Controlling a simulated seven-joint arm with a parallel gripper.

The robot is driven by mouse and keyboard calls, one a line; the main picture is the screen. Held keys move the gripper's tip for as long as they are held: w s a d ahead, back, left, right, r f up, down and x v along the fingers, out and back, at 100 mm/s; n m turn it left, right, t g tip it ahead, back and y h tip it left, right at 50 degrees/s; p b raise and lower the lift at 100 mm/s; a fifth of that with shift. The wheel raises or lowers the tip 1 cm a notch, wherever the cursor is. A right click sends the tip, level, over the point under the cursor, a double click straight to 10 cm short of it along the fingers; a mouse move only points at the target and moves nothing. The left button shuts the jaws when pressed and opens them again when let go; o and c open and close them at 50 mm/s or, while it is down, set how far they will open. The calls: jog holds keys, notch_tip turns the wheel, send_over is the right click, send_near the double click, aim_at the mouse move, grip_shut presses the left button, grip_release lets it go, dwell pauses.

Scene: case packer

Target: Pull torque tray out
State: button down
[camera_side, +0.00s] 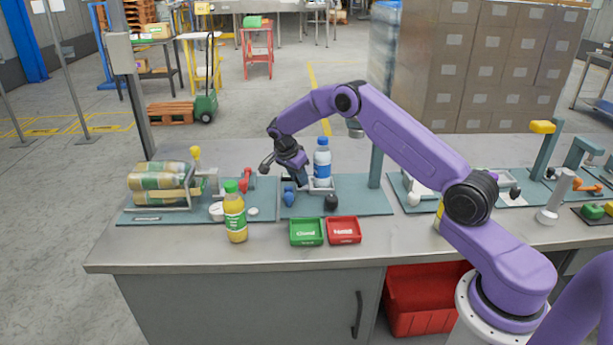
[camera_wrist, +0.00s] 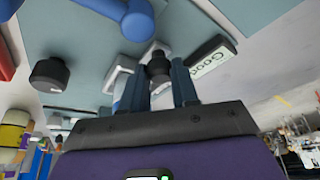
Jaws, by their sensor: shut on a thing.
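My gripper (camera_side: 302,184) reaches down at the middle station, beside a clear bottle with a blue cap (camera_side: 322,163). The bottle stands upright on a light grey tray (camera_side: 323,188), which I take for the torque tray. In the wrist view my gripper's fingers (camera_wrist: 172,88) are shut around a dark knob (camera_wrist: 158,67). The knob seems joined to a pale grey frame (camera_wrist: 122,76) that looks like the tray's front. The bottle is mostly hidden behind the gripper in that view. How far the tray stands out of its station cannot be told.
A blue handle (camera_side: 288,196) and a black knob (camera_side: 331,202) stand close by. Green (camera_side: 306,232) and red (camera_side: 343,230) bins sit in front. A yellow juice bottle (camera_side: 235,217) stands to the left. A teal post (camera_side: 376,167) rises to the right.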

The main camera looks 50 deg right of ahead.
jog(key=shift+w+a, duration=0.25)
jog(key=c, duration=0.9)
grip_release()
jog(key=shift+o, duration=0.2)
jog(key=shift+s, duration=0.1)
jog(key=shift+r, duration=0.1)
jog(key=v, duration=1.7)
jog(key=shift+r, duration=0.15)
